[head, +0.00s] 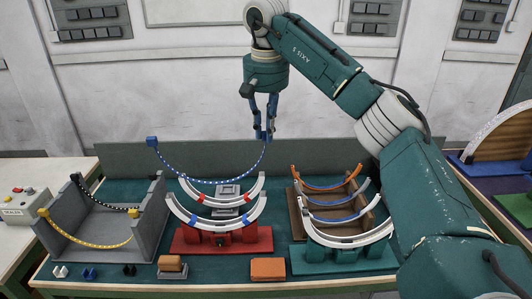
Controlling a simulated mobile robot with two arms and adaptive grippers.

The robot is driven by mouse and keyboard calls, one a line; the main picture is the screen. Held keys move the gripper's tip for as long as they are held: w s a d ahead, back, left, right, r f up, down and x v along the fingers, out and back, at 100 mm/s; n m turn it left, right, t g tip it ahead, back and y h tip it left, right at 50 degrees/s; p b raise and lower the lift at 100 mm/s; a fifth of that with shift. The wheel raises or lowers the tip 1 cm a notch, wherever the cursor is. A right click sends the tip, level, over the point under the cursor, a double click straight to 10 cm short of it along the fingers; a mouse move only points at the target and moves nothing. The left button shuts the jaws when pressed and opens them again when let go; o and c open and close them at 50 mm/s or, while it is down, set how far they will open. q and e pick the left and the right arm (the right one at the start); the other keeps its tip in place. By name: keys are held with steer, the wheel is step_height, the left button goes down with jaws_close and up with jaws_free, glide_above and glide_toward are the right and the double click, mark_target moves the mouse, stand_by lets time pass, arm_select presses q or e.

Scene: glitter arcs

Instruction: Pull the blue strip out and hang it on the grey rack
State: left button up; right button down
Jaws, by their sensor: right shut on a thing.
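The blue strip (205,181) is a long, thin, dotted band that sags in a wide arc in the air. My right gripper (264,136) is shut on its right end, high above the table. Its left end carries a blue block (152,142), which appears above the back right corner of the grey rack; I cannot tell how far apart they are in depth. The grey rack (158,205) stands at the left with two side walls. A black strip (100,203) and a yellow strip (88,242) hang in it. My left gripper is not in view.
A red stand (222,241) with white arcs is in the middle. A brown tray (299,213) with orange and blue bands and a teal stand (345,257) with a white arc stand to the right. Small blocks, including an orange one (267,268), lie along the front edge.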

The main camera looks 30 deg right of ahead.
step_height(320, 180, up, 2)
steer(key=shift+r, duration=0.15)
steer(key=shift+r+p, duration=0.5)
steer(key=shift+p, duration=0.05)
step_height(320, 180, up, 9)
steer(key=p, duration=1.2)
steer(key=shift+r, duration=0.2)
steer(key=shift+f, duration=0.1)
stand_by(0.4)
